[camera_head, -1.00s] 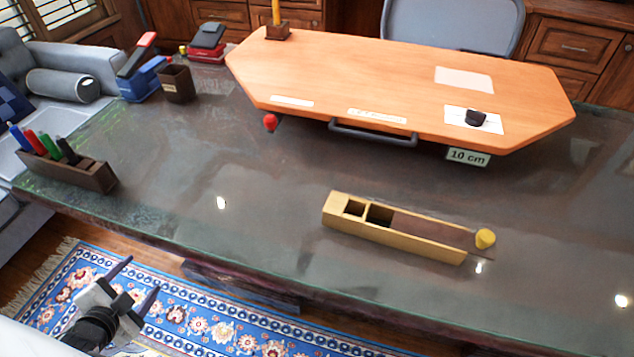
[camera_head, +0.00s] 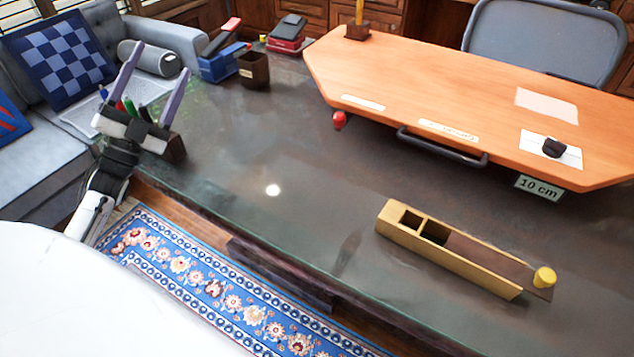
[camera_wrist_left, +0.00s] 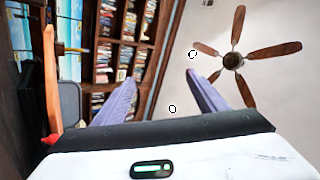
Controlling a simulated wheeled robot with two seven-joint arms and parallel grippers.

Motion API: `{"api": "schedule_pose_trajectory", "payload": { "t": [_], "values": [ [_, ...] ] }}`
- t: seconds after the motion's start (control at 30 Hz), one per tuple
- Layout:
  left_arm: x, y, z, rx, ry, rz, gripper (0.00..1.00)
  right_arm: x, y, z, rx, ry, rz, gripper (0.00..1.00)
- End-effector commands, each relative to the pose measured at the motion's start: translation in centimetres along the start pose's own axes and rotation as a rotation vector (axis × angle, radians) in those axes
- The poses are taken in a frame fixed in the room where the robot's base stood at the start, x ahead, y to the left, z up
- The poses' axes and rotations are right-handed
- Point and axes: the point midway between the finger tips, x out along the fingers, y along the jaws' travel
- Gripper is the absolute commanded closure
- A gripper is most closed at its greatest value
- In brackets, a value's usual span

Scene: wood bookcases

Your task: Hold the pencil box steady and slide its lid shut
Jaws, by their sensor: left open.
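The pencil box (camera_head: 447,262) is a long yellow wooden box lying on the dark desk, right of centre in the head view. Its brown lid (camera_head: 487,257) is part way out, leaving compartments uncovered at the left end. A yellow knob (camera_head: 544,278) stands on the lid's right end, which sticks out past the box. My left gripper (camera_head: 152,75) is raised at the left, fingers spread and empty, far from the box. The left wrist view shows its fingers (camera_wrist_left: 160,95) pointing up towards bookshelves and a ceiling fan. My right gripper is not in view.
A marker holder (camera_head: 173,146), partly hidden by my left gripper, stands at the desk's left end. A brown cup (camera_head: 253,72) and a blue stapler-like item (camera_head: 221,66) stand behind. An orange board (camera_head: 440,90) with a black handle covers the back right. The desk between is clear.

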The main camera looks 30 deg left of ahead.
Motion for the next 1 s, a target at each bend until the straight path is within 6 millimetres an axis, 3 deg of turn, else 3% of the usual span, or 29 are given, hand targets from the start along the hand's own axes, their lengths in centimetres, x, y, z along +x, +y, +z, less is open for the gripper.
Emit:
{"api": "schedule_pose_trajectory", "payload": {
  "t": [0.03, 0.1, 0.3, 0.47, 0.63, 0.8, 1.0],
  "values": [
    [1.8, 1.1, -2.4, -0.09, 0.082, -0.007, 0.34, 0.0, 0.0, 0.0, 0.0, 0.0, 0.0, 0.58],
    [3.4, 3.6, -5.5, -0.214, 0.181, 0.029, 0.34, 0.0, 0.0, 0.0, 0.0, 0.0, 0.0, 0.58],
    [5.9, 11.3, -14.3, -0.533, 0.422, 0.255, 0.34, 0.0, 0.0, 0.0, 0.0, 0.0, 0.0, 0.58],
    [6.2, 17.2, -21.9, -0.766, 0.588, 0.533, 0.34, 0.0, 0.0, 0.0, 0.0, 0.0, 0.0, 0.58],
    [4.2, 23.2, -29.2, -0.963, 0.688, 0.961, 0.34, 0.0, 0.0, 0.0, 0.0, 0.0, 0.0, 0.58],
    [0.4, 28.1, -33.3, -1.043, 0.632, 1.438, 0.34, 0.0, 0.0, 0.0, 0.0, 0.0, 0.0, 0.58],
    [-3.2, 31.2, -33.9, -1.01, 0.433, 1.835, 0.34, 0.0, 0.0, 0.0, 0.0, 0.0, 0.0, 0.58]
  ]
}}
